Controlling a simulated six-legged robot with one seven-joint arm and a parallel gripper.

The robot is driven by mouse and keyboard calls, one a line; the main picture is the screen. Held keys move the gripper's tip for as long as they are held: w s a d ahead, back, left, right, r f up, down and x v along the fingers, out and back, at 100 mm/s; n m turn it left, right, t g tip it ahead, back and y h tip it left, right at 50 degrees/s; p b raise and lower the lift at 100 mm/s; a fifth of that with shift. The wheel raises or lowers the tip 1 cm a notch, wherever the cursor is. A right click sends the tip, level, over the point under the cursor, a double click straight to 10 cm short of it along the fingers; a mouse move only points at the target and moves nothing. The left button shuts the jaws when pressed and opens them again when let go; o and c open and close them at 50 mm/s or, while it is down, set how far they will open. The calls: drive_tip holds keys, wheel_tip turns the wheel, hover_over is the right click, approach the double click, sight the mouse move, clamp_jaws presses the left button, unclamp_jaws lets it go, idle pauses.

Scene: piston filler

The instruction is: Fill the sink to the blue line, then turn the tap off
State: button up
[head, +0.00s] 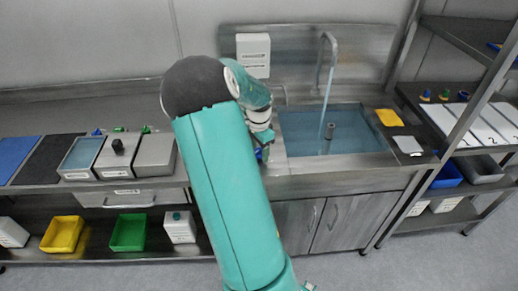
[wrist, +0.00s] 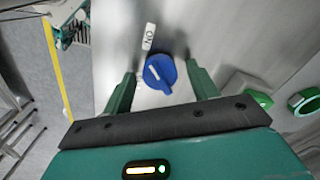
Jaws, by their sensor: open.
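I cannot make out the blue line. In the wrist view a round blue knob (wrist: 160,73) with a white mark sits on a metal panel, beside a white label (wrist: 149,37). My gripper (wrist: 159,85) is open, its green fingers on either side of the knob, apart from it. In the head view my arm hides most of the gripper.
Green knobs (wrist: 305,101) stand right of my gripper in the wrist view. A yellow sponge-like block (head: 389,117) and a pale pad (head: 408,145) lie right of the basin. A shelf rack (head: 470,110) stands at the right. Floor in front is clear.

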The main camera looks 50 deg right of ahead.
drive_tip(key=shift+c, duration=0.5)
drive_tip(key=c, duration=0.9)
drive_tip(key=shift+n, duration=0.5)
drive_tip(key=n, duration=0.3)
drive_tip(key=shift+n, duration=0.4)
drive_tip(key=n, duration=1.3)
